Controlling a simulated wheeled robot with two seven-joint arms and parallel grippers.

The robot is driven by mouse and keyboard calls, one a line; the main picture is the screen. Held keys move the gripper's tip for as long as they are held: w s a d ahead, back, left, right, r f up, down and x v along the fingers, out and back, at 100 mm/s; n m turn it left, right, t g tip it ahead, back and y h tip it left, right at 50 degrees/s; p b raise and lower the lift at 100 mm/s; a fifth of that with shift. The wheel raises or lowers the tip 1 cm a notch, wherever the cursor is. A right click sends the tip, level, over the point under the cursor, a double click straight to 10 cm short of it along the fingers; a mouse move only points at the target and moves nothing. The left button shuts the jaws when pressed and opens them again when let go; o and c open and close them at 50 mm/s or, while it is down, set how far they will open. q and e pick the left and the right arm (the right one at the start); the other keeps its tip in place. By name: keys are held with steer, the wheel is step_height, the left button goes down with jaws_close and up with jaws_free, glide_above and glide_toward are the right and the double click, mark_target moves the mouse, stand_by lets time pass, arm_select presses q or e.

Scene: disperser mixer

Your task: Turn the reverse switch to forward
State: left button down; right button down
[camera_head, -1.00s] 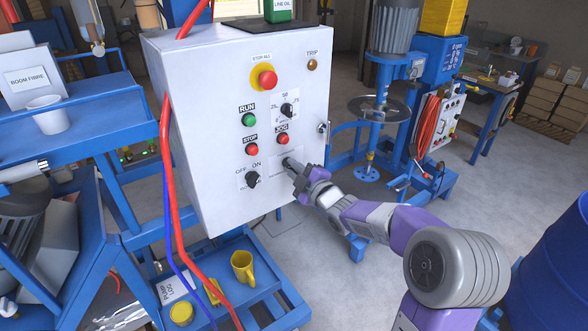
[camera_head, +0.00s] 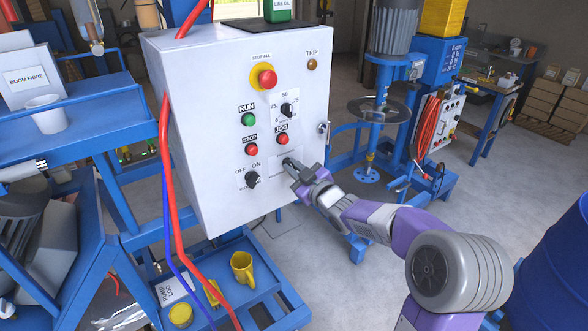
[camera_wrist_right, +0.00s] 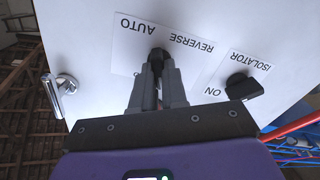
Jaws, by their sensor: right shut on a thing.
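The reverse switch is a small black knob (camera_wrist_right: 157,56) on the lower right of the white control box's front (camera_head: 225,200). In the right wrist view it sits between my fingertips, on a white card (camera_wrist_right: 182,40) printed AUTO and REVERSE, which appears upside down. My right gripper (camera_head: 288,164) is shut on this knob and hides most of it in the head view. The forward mark is not readable, and the knob's exact pointing direction is hard to tell. My left gripper is not in view.
The black isolator knob (camera_head: 252,179) is left of my gripper, and the red JOG button (camera_head: 282,139) is just above. A metal door handle (camera_head: 323,128) is on the box's right edge.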

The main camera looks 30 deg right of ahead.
steer(key=m+p, duration=0.1)
steer(key=m, duration=0.3)
steer(key=shift+d+m, duration=0.1)
steer(key=shift+m, duration=0.6)
steer(key=c, duration=1.2)
jaws_free()
steer(key=shift+o, duration=0.2)
steer(key=shift+s, duration=0.1)
steer(key=s, duration=0.7)
steer(key=shift+s+d, duration=0.2)
steer(key=shift+d, duration=0.1)
